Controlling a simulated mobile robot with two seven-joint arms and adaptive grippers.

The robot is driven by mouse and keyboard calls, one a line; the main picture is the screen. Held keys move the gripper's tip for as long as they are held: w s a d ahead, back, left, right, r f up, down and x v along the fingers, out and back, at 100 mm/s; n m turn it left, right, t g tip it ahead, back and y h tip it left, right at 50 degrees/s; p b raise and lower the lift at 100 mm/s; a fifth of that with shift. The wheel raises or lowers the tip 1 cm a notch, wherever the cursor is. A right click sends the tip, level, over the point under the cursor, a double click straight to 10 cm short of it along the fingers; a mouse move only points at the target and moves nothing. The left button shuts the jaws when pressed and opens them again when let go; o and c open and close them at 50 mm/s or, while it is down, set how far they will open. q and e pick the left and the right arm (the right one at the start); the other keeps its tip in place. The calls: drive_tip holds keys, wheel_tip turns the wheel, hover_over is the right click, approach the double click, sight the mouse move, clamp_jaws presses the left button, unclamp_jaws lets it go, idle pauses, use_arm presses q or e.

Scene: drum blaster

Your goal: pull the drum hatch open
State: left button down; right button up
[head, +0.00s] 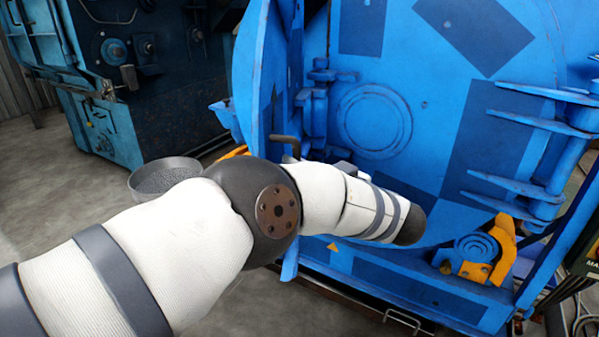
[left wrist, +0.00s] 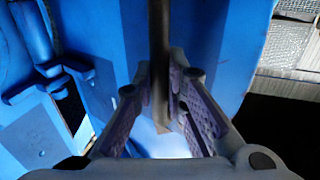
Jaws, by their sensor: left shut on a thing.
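The blue drum hatch (head: 425,75) fills much of the head view, with a raised round boss (head: 375,120) on its face. A dark bent handle (head: 286,138) stands out at its left side, just above my arm. In the left wrist view the handle (left wrist: 158,45) runs down as a dark bar between the fingers of my left gripper (left wrist: 161,95), which is shut on it. My arm hides most of this gripper in the head view. I cannot tell how far the hatch stands ajar. My right gripper is not in view.
Blue hinge-like arms (head: 545,130) stick out at the right, above a yellow bracket (head: 505,245). Bare concrete floor (head: 55,190) shows at the left.

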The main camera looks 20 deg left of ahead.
use_arm(q)
drive_tip(key=shift+w+r, duration=0.25)
drive_tip(key=shift+r, duration=0.15)
drive_tip(key=c, duration=1.8)
unclamp_jaws()
drive_tip(key=shift+o, duration=1)
drive_tip(key=shift+w+f, duration=0.15)
drive_tip(key=shift+f, duration=0.1)
drive_tip(key=shift+d, duration=0.1)
drive_tip(key=v, duration=0.7)
drive_tip(key=shift+s, duration=0.2)
